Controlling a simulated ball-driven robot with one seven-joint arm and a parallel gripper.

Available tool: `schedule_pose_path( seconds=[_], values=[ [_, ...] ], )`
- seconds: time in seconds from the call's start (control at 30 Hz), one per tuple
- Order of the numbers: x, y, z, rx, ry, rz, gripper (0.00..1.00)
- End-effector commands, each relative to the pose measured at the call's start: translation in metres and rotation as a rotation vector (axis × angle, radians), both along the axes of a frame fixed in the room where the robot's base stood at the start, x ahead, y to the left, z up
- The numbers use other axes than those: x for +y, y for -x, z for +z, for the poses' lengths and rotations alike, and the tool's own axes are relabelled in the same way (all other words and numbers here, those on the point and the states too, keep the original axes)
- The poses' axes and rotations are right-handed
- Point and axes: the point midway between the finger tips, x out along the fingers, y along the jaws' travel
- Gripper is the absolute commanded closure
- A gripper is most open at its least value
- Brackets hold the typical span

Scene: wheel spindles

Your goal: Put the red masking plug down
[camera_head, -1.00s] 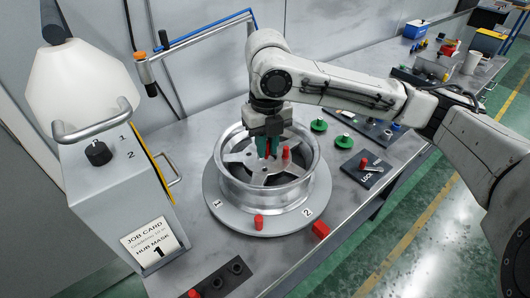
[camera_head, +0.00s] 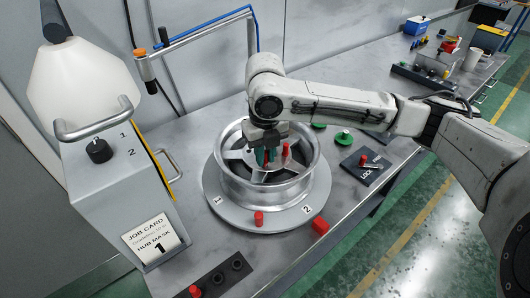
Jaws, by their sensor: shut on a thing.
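My gripper (camera_head: 265,156) is inside the silver wheel (camera_head: 222,179), low over its hub and spokes. Its teal fingers are shut on a red masking plug (camera_head: 267,158), which shows as a thin red strip between them. The plug's lower end is hidden, so I cannot tell whether it touches the wheel. Another red plug (camera_head: 286,150) stands upright in the wheel just right of the fingers. The wheel lies flat on a round grey turntable (camera_head: 238,219) with marks 1 and 2.
A red plug (camera_head: 259,218) stands on the turntable's front rim, with a red block (camera_head: 320,226) at its right edge. A LOCK plate (camera_head: 365,171) and green discs (camera_head: 343,138) lie to the right. A grey cabinet (camera_head: 105,185) stands left, a black plug rack (camera_head: 217,279) in front.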

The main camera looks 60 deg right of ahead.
Motion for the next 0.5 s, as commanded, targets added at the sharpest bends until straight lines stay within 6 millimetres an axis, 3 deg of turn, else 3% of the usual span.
schedule_pose_path(
  seconds=[0.27,0.3,0.5],
  values=[
    [-0.0002,0.0001,-0.0049,0.0,0.0,0.0,1.0],
    [-0.0002,0.0001,-0.0049,0.0,0.0,0.0,0.77],
    [-0.0001,0.0002,-0.0048,0.0,0.0,0.0,0.58]
  ],
)
